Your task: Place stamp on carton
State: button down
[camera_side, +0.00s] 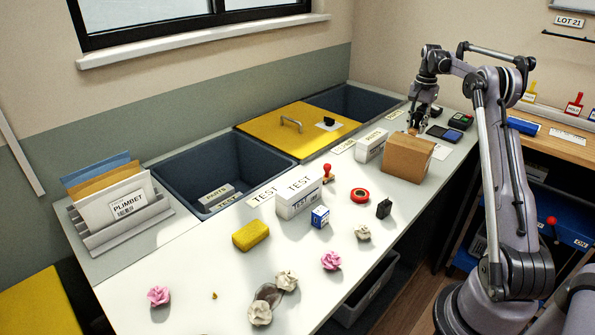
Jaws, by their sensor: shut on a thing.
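The brown carton (405,160) stands closed on the white worktop, towards the right end. My gripper (413,128) is pointed down at the carton's far top edge. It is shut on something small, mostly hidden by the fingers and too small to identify. I cannot tell whether that thing touches the carton. A red-knobbed stamp (327,171) stands on the worktop left of the carton, apart from my gripper. More stamps, one yellow (530,90) and one red (573,104), stand on the wooden bench at the right.
A white TEST box (299,194), yellow sponge (251,235), red tape roll (360,195) and crumpled flowers (331,260) lie nearer. Sunken bins (185,160) line the back.

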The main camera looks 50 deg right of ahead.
aim_at(407, 145)
jog(key=shift+w+a+f, duration=0.1)
jog(key=shift+w+f, duration=0.4)
jog(key=shift+w, duration=0.25)
jog(key=shift+f, duration=2)
jog(key=shift+f, duration=0.1)
jog(key=c, duration=1.1)
grip_release()
jog(key=shift+o, duration=0.2)
